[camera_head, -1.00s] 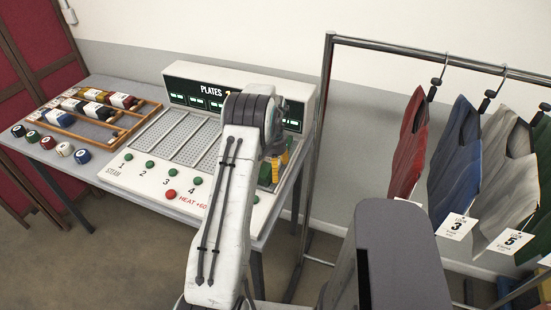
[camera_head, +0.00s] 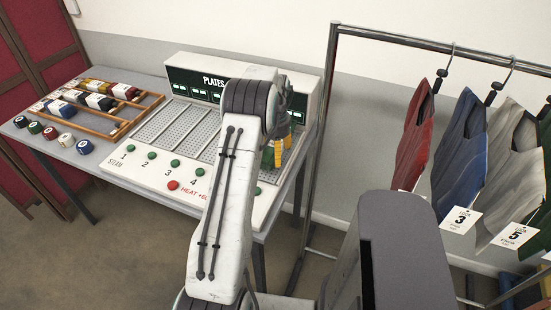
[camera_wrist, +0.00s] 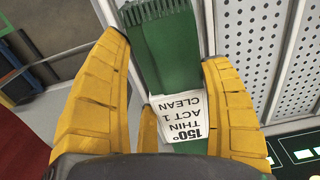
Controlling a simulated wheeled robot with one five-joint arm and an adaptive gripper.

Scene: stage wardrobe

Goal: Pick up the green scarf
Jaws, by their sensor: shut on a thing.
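The green scarf (camera_wrist: 165,65) is a flat green strip with a ribbed fringe at its far end. In the wrist view it lies between the yellow fingers of my gripper (camera_wrist: 166,52). A white tag (camera_wrist: 178,118) reading "150° THIN ACT 1 CLEAN" shows on it, upside down. My gripper is shut on the scarf. In the head view my gripper (camera_head: 283,148) is mostly behind my arm, over the right part of the plates machine. A bit of green scarf (camera_head: 267,158) shows beside the fingers. Whether the scarf touches the machine cannot be told.
The plates machine (camera_head: 115,172) stands on a table, with perforated plates, green buttons and a red one. A wooden rack (camera_head: 120,136) of rolled cloths and several round discs are at the left. A metal clothes rail (camera_head: 408,43) with hanging numbered garments stands at the right.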

